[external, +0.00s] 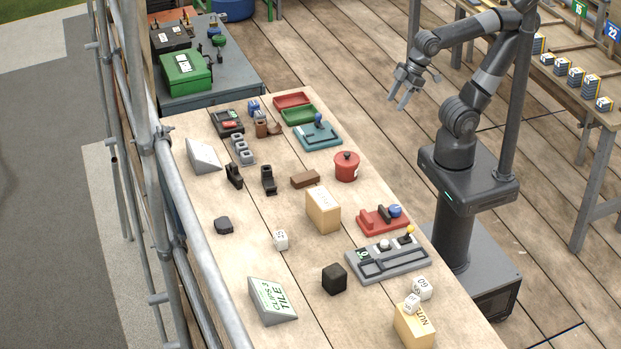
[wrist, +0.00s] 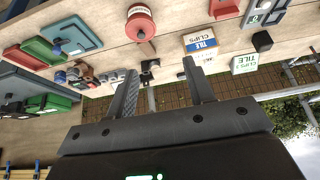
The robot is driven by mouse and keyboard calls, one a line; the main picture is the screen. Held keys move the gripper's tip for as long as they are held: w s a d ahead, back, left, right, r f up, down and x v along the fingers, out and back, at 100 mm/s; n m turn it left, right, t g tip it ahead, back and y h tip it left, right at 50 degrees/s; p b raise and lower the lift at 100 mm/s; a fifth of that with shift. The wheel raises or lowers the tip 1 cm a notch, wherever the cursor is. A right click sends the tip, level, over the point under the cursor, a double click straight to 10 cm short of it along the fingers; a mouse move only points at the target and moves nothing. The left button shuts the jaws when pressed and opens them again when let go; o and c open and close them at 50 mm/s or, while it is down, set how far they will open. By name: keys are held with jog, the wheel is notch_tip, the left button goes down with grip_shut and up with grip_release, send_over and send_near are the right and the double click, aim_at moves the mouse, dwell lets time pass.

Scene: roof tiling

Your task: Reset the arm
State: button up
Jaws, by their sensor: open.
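My gripper (external: 401,88) is raised over the wooden floor to the right of the table (external: 310,245) in the external view. Its two fingers are apart, with nothing between them. In the wrist view my gripper (wrist: 158,75) is also open and empty. Behind its fingers, the table's items look upside down, with the red pot (wrist: 140,22) near the top. My arm is bent at the elbow, and the gripper is apart from everything on the table.
The table holds a red pot (external: 346,168), a tan box (external: 323,212), a grey tray (external: 388,262) and a green-lettered sign (external: 272,301). A green case (external: 186,74) sits on a side bench. A scaffold pole (external: 205,255) runs along the left.

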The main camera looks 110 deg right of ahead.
jog(key=shift+s+d+f, duration=0.35)
jog(key=shift+s+f, duration=0.3)
jog(key=shift+s, duration=0.15)
